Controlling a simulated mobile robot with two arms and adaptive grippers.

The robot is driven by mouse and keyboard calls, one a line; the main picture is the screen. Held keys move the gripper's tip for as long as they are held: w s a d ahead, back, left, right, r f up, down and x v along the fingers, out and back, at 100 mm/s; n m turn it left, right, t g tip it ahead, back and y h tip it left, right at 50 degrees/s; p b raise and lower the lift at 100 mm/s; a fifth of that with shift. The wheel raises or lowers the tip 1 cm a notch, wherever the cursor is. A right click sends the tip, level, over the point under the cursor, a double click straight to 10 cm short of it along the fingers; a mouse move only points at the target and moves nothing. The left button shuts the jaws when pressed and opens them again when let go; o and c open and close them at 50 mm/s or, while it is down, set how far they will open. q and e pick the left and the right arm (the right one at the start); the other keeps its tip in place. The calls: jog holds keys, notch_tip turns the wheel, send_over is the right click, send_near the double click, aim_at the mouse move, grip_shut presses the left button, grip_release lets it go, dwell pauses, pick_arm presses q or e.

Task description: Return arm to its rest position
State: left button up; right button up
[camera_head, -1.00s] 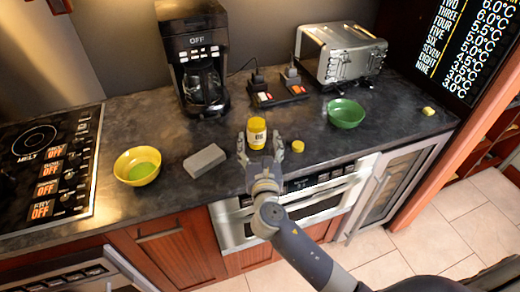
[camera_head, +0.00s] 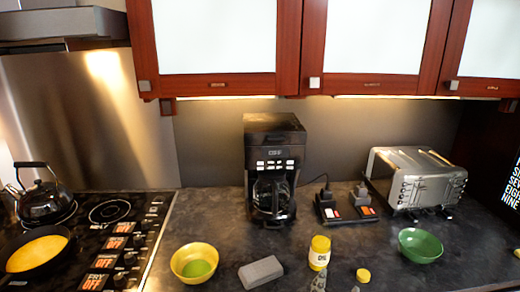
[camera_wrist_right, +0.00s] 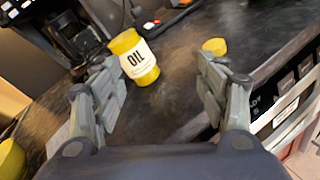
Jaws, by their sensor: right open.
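My right gripper (camera_wrist_right: 160,78) is open and empty, its two grey fingers spread wide in the right wrist view. In the head view only its fingertips (camera_head: 337,286) show at the bottom edge. A yellow oil jar (camera_wrist_right: 133,58) with a white label stands upright on the dark counter just beyond the fingers, nearer the left one. It also shows in the head view (camera_head: 319,252). A small yellow lid (camera_head: 363,275) lies to its right and shows beyond the right finger in the wrist view (camera_wrist_right: 214,46). My left gripper is out of view.
On the counter (camera_head: 450,262) are a yellow bowl (camera_head: 183,258), grey block (camera_head: 261,271), coffee maker (camera_head: 272,170), power strips (camera_head: 345,206), toaster (camera_head: 418,180) and green bowl (camera_head: 420,246). The stove (camera_head: 100,235) holds a kettle and pan. Cabinets (camera_head: 365,88) hang above.

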jog(key=s+d+f+m+g+y, duration=0.1)
jog(key=s+d+f+m+g, duration=0.3)
jog(key=s+f+m+g, duration=0.7)
jog(key=s+a+f+m+y, duration=0.1)
jog(key=s+a+m+y, duration=0.1)
jog(key=s+m, duration=0.55)
jog(key=s+a+m+y, duration=0.2)
jog(key=s+m, duration=0.5)
jog(key=s, duration=0.2)
notch_tip(320, 180, down, 27)
jog(key=s+g, duration=0.2)
jog(key=s+d+f+g, duration=0.1)
jog(key=s+d+f, duration=0.2)
jog(key=s+f, duration=1.2)
jog(key=shift+s+f, duration=0.35)
jog(key=shift+s, duration=0.3)
